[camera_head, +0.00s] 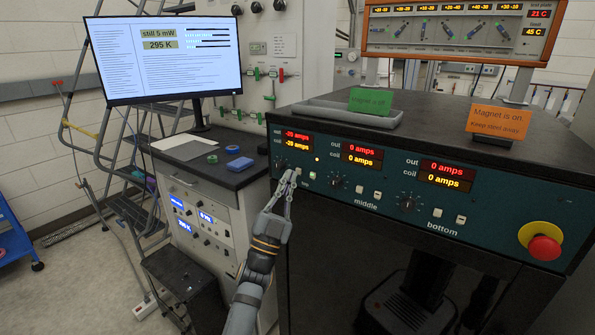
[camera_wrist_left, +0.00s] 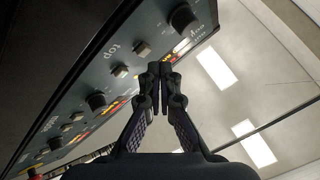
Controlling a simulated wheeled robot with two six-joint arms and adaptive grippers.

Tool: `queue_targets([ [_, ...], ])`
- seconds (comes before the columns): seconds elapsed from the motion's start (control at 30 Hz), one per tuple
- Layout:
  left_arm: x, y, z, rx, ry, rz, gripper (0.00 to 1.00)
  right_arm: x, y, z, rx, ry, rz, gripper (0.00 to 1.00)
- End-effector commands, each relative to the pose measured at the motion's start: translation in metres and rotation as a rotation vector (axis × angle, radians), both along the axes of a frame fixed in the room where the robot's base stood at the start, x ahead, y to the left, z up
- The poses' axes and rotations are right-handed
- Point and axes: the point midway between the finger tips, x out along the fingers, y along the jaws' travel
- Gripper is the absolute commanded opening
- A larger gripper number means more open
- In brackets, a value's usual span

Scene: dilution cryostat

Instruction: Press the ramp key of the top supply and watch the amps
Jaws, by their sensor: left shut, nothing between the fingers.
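The top supply is the left section of the teal panel (camera_head: 390,200). Its red and yellow display (camera_head: 297,139) shows negative amps on both the out and coil lines, the coil near -29; the digits are small. My left gripper (camera_head: 295,172) is shut and empty, its fingertips in front of the top supply's keys, covering part of them. In the left wrist view, two square keys (camera_wrist_left: 130,60) lie beside the "top" label, left of the shut fingertips (camera_wrist_left: 160,68). Contact cannot be told.
The middle display (camera_head: 362,154) and bottom display (camera_head: 446,175) read 0 amps. A red emergency button (camera_head: 542,243) is at the right. A green sign (camera_head: 371,101) and an orange "Magnet is on" sign (camera_head: 497,121) stand on top. A monitor (camera_head: 165,58) is on the left bench.

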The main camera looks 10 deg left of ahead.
Motion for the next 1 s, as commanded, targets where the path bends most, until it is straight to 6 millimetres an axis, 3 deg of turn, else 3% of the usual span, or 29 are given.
queue_targets([
  [0.17,-0.001,0.001,0.0,0.001,0.0,0.001,0.0,0.0,0.0,0.001,0.0,0.0,0.0,0.44],
  [0.7,-0.046,0.017,0.0,0.002,-0.001,0.0,0.0,0.0,0.0,0.009,0.0,0.0,0.0,0.44],
  [1.0,-0.047,0.017,0.0,0.0,-0.001,0.0,0.0,0.0,0.0,0.009,0.0,0.0,0.0,0.44],
])
